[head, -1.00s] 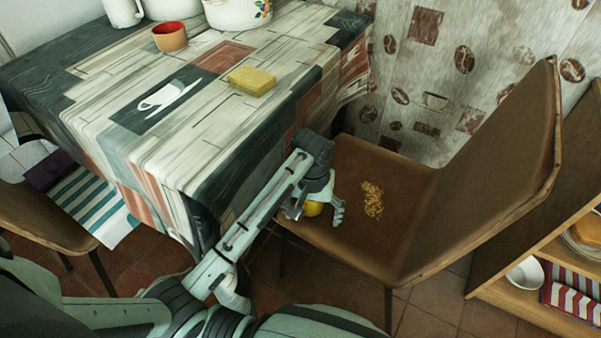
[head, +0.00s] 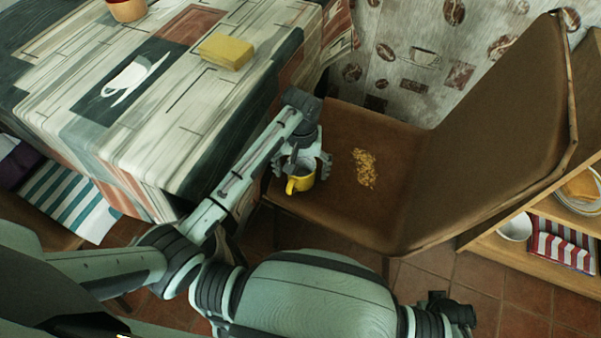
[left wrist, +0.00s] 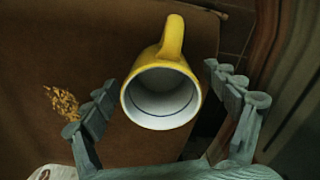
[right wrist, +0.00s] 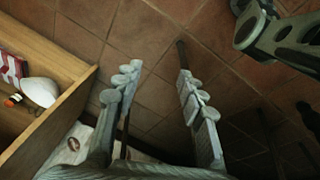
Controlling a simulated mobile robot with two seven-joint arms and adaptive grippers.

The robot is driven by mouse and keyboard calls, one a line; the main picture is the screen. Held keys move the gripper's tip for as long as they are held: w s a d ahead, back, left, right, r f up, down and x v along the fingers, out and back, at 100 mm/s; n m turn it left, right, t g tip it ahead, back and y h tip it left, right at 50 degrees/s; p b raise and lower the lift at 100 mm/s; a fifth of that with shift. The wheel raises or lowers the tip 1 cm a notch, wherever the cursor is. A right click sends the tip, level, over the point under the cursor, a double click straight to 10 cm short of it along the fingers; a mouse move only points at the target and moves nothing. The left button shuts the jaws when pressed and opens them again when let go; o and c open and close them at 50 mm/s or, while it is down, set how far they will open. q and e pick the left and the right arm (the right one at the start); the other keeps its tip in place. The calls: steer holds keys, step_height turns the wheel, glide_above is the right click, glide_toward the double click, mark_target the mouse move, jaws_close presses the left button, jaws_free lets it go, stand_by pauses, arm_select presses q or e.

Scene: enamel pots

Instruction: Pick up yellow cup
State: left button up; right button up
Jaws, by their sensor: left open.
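The yellow cup (head: 299,182) stands on the brown chair seat, near its left edge beside the table. In the left wrist view the cup (left wrist: 162,92) shows its pale, empty inside and its handle pointing to the top. My left gripper (head: 306,163) is just above the cup. In the left wrist view its open fingers (left wrist: 158,98) lie on either side of the cup, with gaps visible. My right gripper (right wrist: 157,82) is open and empty over the tiled floor in the right wrist view.
The table (head: 190,120) with a patterned cloth is left of my left arm, bearing a yellow sponge (head: 226,51). Crumbs (head: 364,169) lie on the chair seat (head: 345,215). The chair's backrest (head: 500,130) rises at right. A wooden shelf (head: 490,235) stands beyond it.

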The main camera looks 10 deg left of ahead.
arm_select(q)
steer(key=shift+f, duration=0.35)
steer(key=c, duration=1.5)
steer(key=shift+o, duration=0.2)
steer(key=shift+w+r, duration=0.1)
